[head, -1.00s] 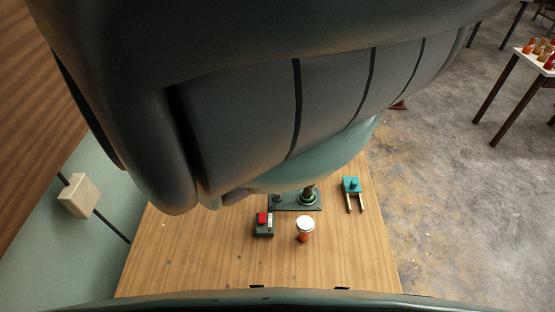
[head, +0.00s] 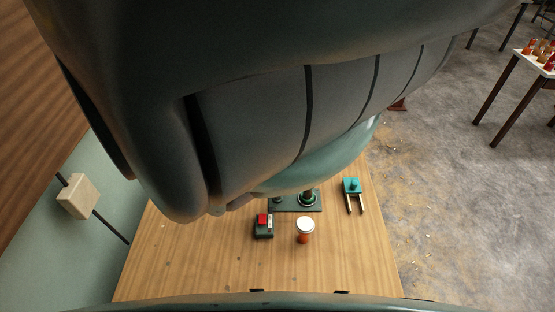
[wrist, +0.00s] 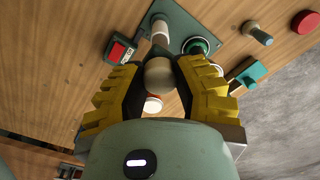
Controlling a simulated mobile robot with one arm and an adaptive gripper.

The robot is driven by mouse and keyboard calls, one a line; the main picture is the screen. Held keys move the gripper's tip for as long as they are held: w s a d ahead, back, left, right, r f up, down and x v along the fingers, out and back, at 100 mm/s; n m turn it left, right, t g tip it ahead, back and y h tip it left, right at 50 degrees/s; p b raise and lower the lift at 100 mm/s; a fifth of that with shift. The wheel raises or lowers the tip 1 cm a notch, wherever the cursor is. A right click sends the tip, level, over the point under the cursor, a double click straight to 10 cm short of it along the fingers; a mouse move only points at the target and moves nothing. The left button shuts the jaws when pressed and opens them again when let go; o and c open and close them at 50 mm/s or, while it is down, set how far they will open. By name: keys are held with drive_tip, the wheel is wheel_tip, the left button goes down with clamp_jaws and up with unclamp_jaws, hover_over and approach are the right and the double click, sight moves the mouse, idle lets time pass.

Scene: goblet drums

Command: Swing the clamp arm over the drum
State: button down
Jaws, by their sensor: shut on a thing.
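My gripper (wrist: 155,85) has yellow fingers with dark pads, closed around a pale round knob (wrist: 158,72) in the wrist view. The knob appears to belong to the clamp arm; a short brown piece shows just beyond it, towards a pale post (wrist: 160,28). The post stands on a dark green plate (head: 285,206) beside a green ring (head: 308,199), also in the wrist view (wrist: 196,46). Something brown stands at the ring in the head view, partly hidden. A small goblet drum (head: 305,230) with white head and orange body stands in front of the plate. My arm hides the gripper in the head view.
A dark box with a red button (head: 263,224) sits left of the drum. A teal two-pronged piece (head: 352,187) lies to the right. The front of the wooden table (head: 200,265) is clear. A side table (head: 533,62) with several small drums stands far right.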

drive_tip(key=shift+w, duration=0.1)
drive_tip(key=c, duration=0.6)
unclamp_jaws()
wheel_tip(320, 180, up, 5)
drive_tip(key=shift+a, duration=0.1)
drive_tip(key=shift+r, duration=1.2)
